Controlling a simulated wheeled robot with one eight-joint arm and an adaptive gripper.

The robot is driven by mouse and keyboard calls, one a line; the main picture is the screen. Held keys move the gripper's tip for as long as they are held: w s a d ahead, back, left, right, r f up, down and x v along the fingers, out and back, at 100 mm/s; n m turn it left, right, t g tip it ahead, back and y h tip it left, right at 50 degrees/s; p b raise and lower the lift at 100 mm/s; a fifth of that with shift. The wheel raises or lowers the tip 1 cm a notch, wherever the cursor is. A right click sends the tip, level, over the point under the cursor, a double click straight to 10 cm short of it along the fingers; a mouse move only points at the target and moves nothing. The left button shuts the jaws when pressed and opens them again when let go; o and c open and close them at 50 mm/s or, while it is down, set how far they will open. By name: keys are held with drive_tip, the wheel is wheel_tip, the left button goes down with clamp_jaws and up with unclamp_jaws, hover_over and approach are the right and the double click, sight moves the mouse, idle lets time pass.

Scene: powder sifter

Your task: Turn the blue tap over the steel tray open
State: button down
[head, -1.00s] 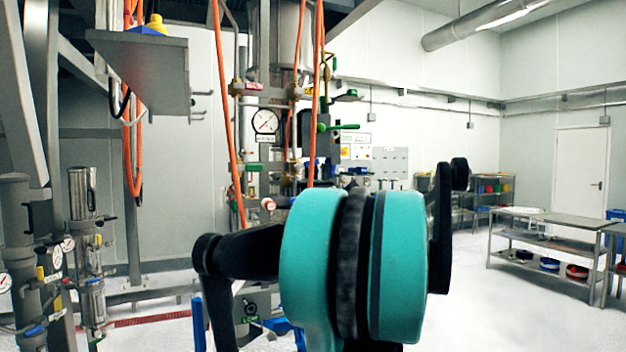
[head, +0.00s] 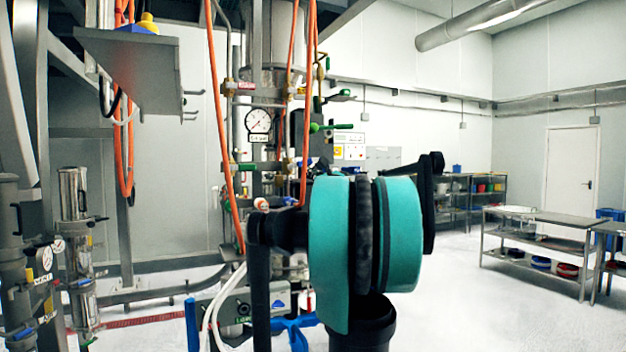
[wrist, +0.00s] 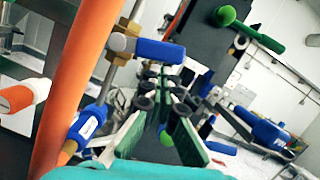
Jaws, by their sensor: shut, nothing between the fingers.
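My gripper (wrist: 170,88) shows in the wrist view, its dark fingers with green strips pointing up the picture. It is shut and empty. A blue lever handle (wrist: 160,51) on a brass valve lies just beyond the fingertips in the picture; I see no clear contact. Another blue handle (wrist: 86,124) is at lower left, and a blue lever (wrist: 262,134) with white lettering is at right. I cannot tell which one is the tap over the steel tray, and no tray is clear beneath them. In the head view my teal arm joint hides the gripper.
An orange hose (wrist: 85,70) runs close along the left of the gripper in the wrist view. A green-handled valve (wrist: 228,16) is at the top. In the head view, pipework with a gauge (head: 258,122) stands behind my arm. Open floor and steel tables (head: 535,216) are at right.

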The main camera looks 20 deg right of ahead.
sight(310, 159)
drive_tip(key=shift+d+r+n, duration=0.1)
drive_tip(key=shift+r+n, duration=0.35)
drive_tip(key=shift+n, duration=0.55)
drive_tip(key=r+n, duration=0.1)
drive_tip(key=n, duration=0.1)
drive_tip(key=r+n+g+y, duration=0.1)
drive_tip(key=n, duration=0.2)
drive_tip(key=r+n+y, duration=0.1)
drive_tip(key=n, duration=0.1)
drive_tip(key=shift+a+r+g, duration=0.25)
drive_tip(key=shift+a+g, duration=0.05)
drive_tip(key=r+n, duration=0.1)
drive_tip(key=n, duration=0.1)
drive_tip(key=a+r+n+g, duration=0.1)
drive_tip(key=n, duration=0.1)
drive_tip(key=a+n, duration=0.1)
drive_tip(key=n, duration=0.1)
drive_tip(key=shift+a+r+n+g+y, duration=0.25)
drive_tip(key=shift+r+n+g+y, duration=0.05)
drive_tip(key=shift+r+n+y, duration=0.1)
drive_tip(key=shift+a, duration=0.15)
